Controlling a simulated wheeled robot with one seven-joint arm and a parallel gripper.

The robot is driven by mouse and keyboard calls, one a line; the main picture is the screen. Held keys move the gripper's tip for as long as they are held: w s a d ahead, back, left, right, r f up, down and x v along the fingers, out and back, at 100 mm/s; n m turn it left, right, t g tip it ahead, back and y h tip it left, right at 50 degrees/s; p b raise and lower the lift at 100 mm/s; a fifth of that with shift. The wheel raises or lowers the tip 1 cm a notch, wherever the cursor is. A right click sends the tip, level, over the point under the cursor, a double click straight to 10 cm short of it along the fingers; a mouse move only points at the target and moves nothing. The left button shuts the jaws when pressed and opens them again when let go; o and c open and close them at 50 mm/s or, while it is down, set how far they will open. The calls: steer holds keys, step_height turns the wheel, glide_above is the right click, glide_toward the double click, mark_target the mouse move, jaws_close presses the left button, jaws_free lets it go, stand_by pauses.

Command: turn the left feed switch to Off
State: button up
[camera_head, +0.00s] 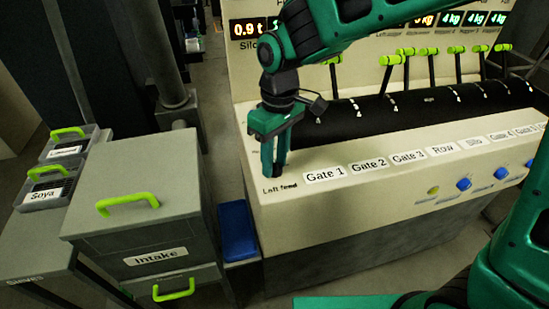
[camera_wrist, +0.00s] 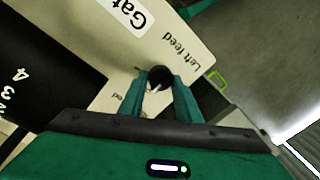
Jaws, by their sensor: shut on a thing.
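The left feed switch (camera_wrist: 160,76) is a dark round knob with a light pointer mark, on the cream console beside the printed words "Left feed" in the wrist view. My gripper (camera_wrist: 160,92) is shut on this knob, with one green finger on each side. In the head view my gripper (camera_head: 274,170) points down at the left end of the console, just above the "Left feed" label (camera_head: 280,188). The setting that the knob points to cannot be read.
The console (camera_head: 330,205) carries labels such as Gate 1 (camera_head: 325,175), with blue knobs (camera_head: 464,184) on its front. Green-topped levers (camera_head: 392,60) stand behind. A grey Intake cabinet (camera_head: 150,220) with green handles stands at the left, beside a Soya bin (camera_head: 46,192).

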mark_target(278, 163)
steer(key=o, duration=0.8)
steer(key=shift+w+d, duration=0.1)
steer(key=shift+d, duration=0.1)
steer(key=shift+a, duration=0.1)
steer(key=r, duration=1)
steer(key=shift+w+d+r, duration=0.3)
steer(key=shift+r, duration=0.05)
steer(key=s+d+f+m, duration=0.15)
steer(key=d+m, duration=0.55)
steer(key=d, duration=1.6)
steer(key=s+d+f+m, duration=0.2)
steer(key=s+d+m, duration=0.1)
steer(key=s+d, duration=0.2)
steer(key=s+d+f+m, duration=0.1)
steer(key=s+d+m, duration=0.2)
steer(key=s+d, duration=0.3)
steer(key=s+d+f+m, duration=0.2)
steer(key=s+d+m, duration=0.1)
steer(key=s+d, duration=0.3)
steer(key=shift+s+d+f+t, duration=0.2)
steer(key=shift+s+f+t, duration=0.1)
steer(key=shift+s, duration=0.15)
